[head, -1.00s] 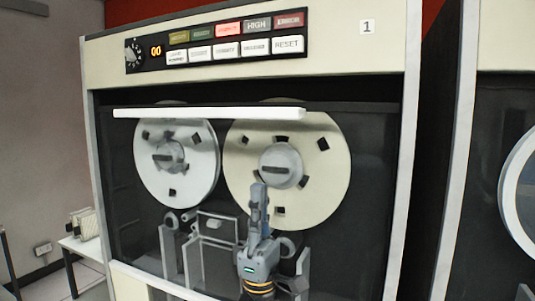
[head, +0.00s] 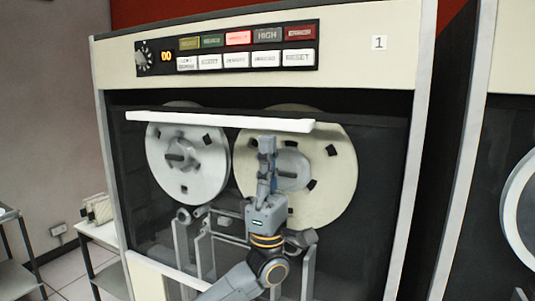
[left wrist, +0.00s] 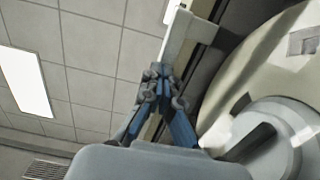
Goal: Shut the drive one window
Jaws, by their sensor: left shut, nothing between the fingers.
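Drive one (head: 345,60) is a cream cabinet marked 1. Its dark clear window (head: 385,150) covers the two tape reels and has a white handle bar (head: 220,121) along its top edge. A dark strip shows above the bar, under the cream header. My left gripper (head: 267,143) is shut and empty, pointing up in front of the right reel, just under the bar in the picture. In the left wrist view, the blue-tipped fingers (left wrist: 157,72) are together and point at the white bar (left wrist: 180,42); I cannot tell whether they touch it. My right gripper is out of view.
A button panel (head: 225,48) with a lit red lamp sits on the header. A second drive (head: 505,140) stands at the right, with a dark gap between. Small tables (head: 95,235) stand at the lower left.

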